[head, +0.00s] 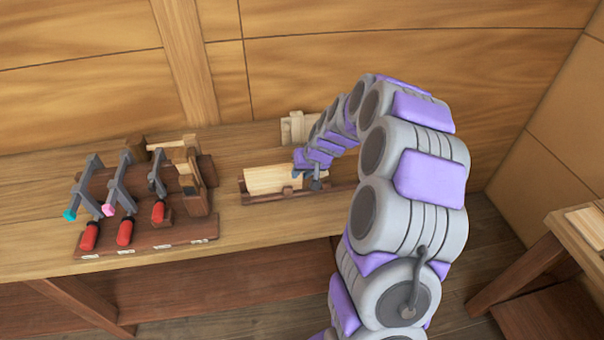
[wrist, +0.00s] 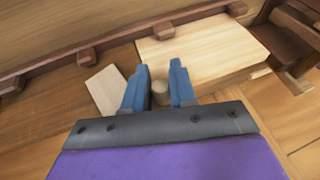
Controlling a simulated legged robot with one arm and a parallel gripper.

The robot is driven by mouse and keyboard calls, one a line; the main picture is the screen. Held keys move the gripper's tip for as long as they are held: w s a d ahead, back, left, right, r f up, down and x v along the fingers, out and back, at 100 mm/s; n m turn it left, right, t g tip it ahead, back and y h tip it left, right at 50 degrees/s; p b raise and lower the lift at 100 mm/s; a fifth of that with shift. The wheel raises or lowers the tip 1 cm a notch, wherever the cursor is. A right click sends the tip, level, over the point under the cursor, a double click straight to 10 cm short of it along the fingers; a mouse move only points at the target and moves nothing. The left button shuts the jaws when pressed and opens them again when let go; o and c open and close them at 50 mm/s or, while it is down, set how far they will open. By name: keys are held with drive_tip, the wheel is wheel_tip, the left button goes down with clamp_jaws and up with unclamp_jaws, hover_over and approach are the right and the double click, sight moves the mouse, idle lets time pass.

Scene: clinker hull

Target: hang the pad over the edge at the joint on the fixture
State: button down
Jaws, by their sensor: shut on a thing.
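My gripper (head: 312,182) is low over the bench at the right end of a dark wooden rack. The fixture (head: 150,235) stands at the left of the bench, apart from my gripper. It has a dark base, a dark beam and several grey clamps with red handles. A pale upright piece (head: 193,165) stands at its right end. The joint itself is hard to make out.
The dark rack (head: 246,192) holds a pale board (head: 272,180), also in the wrist view (wrist: 200,48). A smaller pale piece (wrist: 105,90) lies beside it. Another pale block (head: 297,127) is at the back. Bench between fixture and rack is clear.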

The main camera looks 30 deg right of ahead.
drive_tip(key=shift+d+r+p, duration=0.2)
drive_tip(key=shift+r+p, duration=0.4)
drive_tip(key=shift+r, duration=1.05)
drive_tip(key=shift+a+r+p, duration=0.1)
drive_tip(key=shift+r+p, duration=1.4)
drive_tip(key=shift+r, duration=2.2)
wheel_tip(320, 180, up, 6)
drive_tip(key=m+t+y+p, duration=0.1)
drive_tip(key=y, duration=0.2)
drive_tip(key=shift+f+b, duration=3.8)
drive_tip(key=shift+f, duration=4.95)
drive_tip(key=shift+s+a+f+b, duration=0.1)
drive_tip(key=shift+f+b, duration=0.4)
drive_tip(key=shift+f, duration=0.4)
drive_tip(key=shift+d, duration=0.25)
